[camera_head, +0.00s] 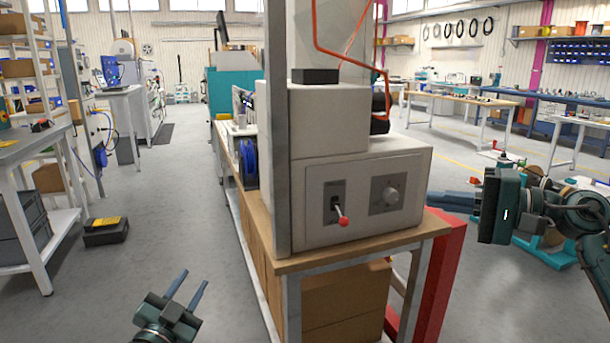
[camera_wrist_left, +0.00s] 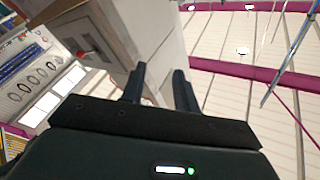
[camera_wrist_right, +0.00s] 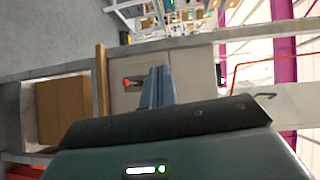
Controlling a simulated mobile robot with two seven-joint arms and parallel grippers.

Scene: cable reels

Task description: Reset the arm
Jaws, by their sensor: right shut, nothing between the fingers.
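My left gripper (camera_head: 187,290) is at the lower left in the head view, over the floor left of the workbench. Its two fingers are apart with nothing between them, and they also show apart in the left wrist view (camera_wrist_left: 160,85). My right gripper (camera_head: 452,201) is at the right in the head view, beside the right end of the bench. Its fingers are together and empty, pointing left toward the machine; the right wrist view shows them close together (camera_wrist_right: 158,84). The grey machine (camera_head: 410,165) has a lever with a red knob (camera_head: 343,221) and a dial.
The wooden workbench (camera_head: 350,250) has a grey post (camera_head: 277,130) at its front corner and cardboard boxes (camera_head: 345,300) below. A red leg (camera_head: 440,275) stands at its right end. A black case (camera_head: 105,232) lies on the floor at left. Open floor lies left of the bench.

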